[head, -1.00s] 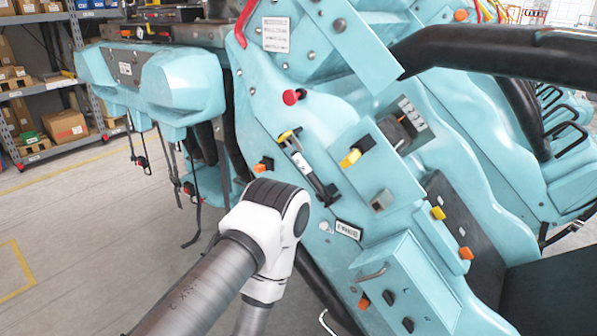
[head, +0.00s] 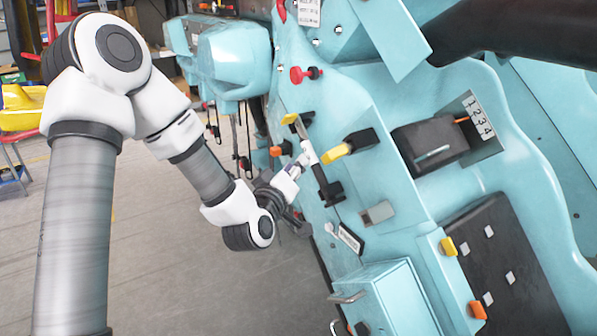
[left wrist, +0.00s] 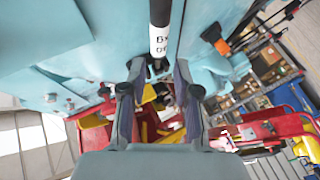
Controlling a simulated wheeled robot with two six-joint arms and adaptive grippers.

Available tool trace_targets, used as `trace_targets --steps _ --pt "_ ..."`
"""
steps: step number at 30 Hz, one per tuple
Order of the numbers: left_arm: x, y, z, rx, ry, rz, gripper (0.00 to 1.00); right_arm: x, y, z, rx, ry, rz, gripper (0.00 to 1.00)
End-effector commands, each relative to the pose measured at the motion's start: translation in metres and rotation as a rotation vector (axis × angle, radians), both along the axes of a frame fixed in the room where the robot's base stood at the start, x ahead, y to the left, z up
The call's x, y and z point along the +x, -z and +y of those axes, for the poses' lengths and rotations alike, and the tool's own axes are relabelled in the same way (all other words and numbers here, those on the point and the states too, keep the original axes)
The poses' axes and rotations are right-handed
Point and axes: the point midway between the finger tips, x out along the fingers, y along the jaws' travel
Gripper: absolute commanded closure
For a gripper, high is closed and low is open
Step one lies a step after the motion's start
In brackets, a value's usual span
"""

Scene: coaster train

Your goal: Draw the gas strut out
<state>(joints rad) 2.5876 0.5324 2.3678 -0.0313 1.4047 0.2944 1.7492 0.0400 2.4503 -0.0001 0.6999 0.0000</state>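The gas strut (head: 318,172) is a slim cylinder, silver-white above and black below, mounted at a slant on the teal side panel of the coaster car. A yellow-and-black latch (head: 297,122) is at its upper end, and a black bracket (head: 331,193) is at its lower end. My left gripper (head: 298,178) is close beside the strut; the arm partly hides it. In the left wrist view, the strut (left wrist: 160,38) comes down from the top, centred ahead of the spread fingers of my left gripper (left wrist: 160,75). I cannot tell whether they touch it. My right gripper is out of view.
Around the strut sit a red knob (head: 300,75), a yellow-handled lever (head: 345,148), an orange knob (head: 278,150) and a teal box (head: 385,300) below. A black padded bar (head: 500,30) crosses the upper right. Open floor (head: 180,270) lies left of the car.

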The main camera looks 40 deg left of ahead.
Motion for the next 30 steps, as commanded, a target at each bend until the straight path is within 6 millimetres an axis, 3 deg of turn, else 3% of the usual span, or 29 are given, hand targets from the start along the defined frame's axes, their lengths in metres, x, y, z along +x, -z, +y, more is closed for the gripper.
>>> trace_targets --steps 15,23,24,27,29,30 --pt "0.071 -0.003 0.018 0.004 0.002 -0.001 0.69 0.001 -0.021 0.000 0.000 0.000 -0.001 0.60" --pt "0.075 -0.001 0.019 0.003 0.003 0.001 0.69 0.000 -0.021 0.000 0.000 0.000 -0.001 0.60" --pt "0.075 -0.001 0.019 0.003 0.003 0.001 0.72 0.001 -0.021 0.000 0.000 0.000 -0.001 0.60" --pt "0.075 -0.001 0.019 0.003 0.002 0.000 1.00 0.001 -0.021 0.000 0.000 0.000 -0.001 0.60" --pt "0.075 -0.001 0.019 0.003 0.002 0.000 1.00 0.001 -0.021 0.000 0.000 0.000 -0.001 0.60" --pt "0.075 -0.001 0.019 0.003 0.002 0.000 0.80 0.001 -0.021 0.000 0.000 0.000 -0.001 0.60"
